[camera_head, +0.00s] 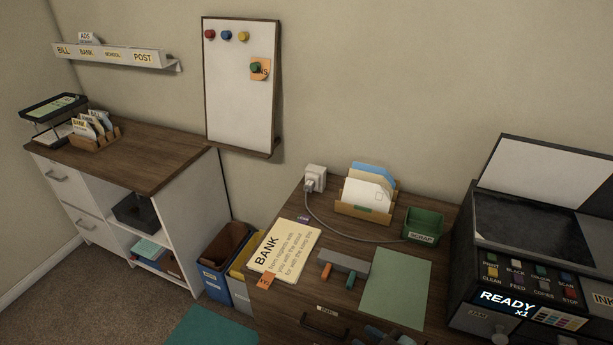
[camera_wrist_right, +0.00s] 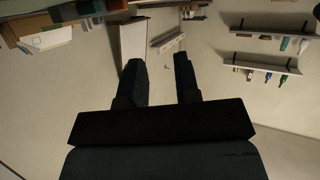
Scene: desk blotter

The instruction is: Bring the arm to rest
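My right gripper (camera_wrist_right: 160,62) shows in the right wrist view with its two dark fingers apart. Nothing is between the fingers, and the wall lies beyond them. I do not make out this gripper for sure in the head view. My left gripper is in neither view. A dark shape (camera_head: 388,336) is cut off by the bottom edge of the head view, and I cannot tell what it is.
The wooden desk (camera_head: 290,290) holds a BANK card (camera_head: 284,250), a green sheet (camera_head: 395,288), a letter holder (camera_head: 364,211), a SCRAP tray (camera_head: 423,226) and a cable. A dark machine reading READY (camera_head: 505,300) stands right. Bins (camera_head: 225,270) stand left of the desk.

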